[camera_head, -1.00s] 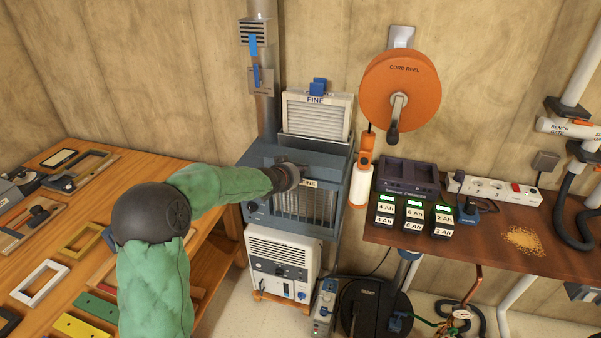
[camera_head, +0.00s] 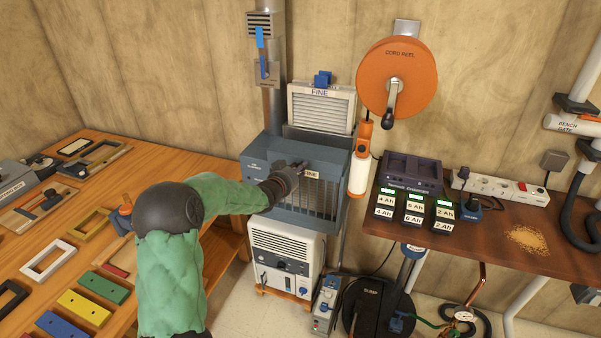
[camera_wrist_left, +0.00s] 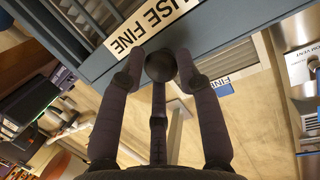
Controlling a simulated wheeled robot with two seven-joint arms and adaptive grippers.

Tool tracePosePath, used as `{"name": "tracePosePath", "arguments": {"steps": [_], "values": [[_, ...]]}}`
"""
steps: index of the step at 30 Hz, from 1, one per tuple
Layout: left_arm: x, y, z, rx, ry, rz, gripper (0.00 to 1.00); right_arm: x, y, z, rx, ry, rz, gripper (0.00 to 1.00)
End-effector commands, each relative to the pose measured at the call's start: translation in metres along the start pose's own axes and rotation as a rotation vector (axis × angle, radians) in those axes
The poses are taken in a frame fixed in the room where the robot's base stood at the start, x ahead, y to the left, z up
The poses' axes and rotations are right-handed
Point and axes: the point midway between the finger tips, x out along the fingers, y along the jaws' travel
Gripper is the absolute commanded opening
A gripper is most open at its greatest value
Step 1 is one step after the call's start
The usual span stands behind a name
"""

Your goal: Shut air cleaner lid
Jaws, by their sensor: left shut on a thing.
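The air cleaner (camera_head: 258,167) is a blue-grey box against the wall, above a white unit. Its lid, a barred grille (camera_head: 313,200) in a blue-grey frame, carries a "USE FINE" label (camera_head: 311,174). The label also shows close up in the left wrist view (camera_wrist_left: 145,25). My left gripper (camera_head: 290,172) is at the lid's upper edge, just left of the label. In the left wrist view its fingers (camera_wrist_left: 160,75) are closed around a dark round knob (camera_wrist_left: 160,66) beside the label. The gripper hides part of the lid. My right gripper is not in view.
A pleated filter marked "FINE" (camera_head: 320,110) stands behind the cleaner. A white unit (camera_head: 286,255) stands below. An orange cord reel (camera_head: 397,78) hangs to the right, above a shelf with chargers (camera_head: 413,205). A wooden bench (camera_head: 130,190) lies left.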

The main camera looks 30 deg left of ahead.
Motion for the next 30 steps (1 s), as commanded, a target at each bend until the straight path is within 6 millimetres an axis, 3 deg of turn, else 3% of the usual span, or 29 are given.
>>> {"name": "tracePosePath", "arguments": {"steps": [1, 8, 9, 10, 30], "values": [[0.0, 0.008, 0.027, -0.014, -0.05, 0.013, 0.0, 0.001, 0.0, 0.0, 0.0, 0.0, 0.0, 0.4], [0.0, 0.007, 0.027, -0.014, -0.05, 0.012, 0.0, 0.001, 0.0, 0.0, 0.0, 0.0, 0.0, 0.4], [0.0, 0.007, 0.027, -0.014, -0.05, 0.012, 0.37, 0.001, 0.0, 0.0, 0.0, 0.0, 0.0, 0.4], [0.0, 0.008, 0.027, -0.014, -0.05, 0.012, 0.43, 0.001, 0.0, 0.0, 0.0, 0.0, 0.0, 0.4], [-0.008, 0.002, 0.015, -0.01, -0.031, 0.003, 0.43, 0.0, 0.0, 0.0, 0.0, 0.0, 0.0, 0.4]]}}
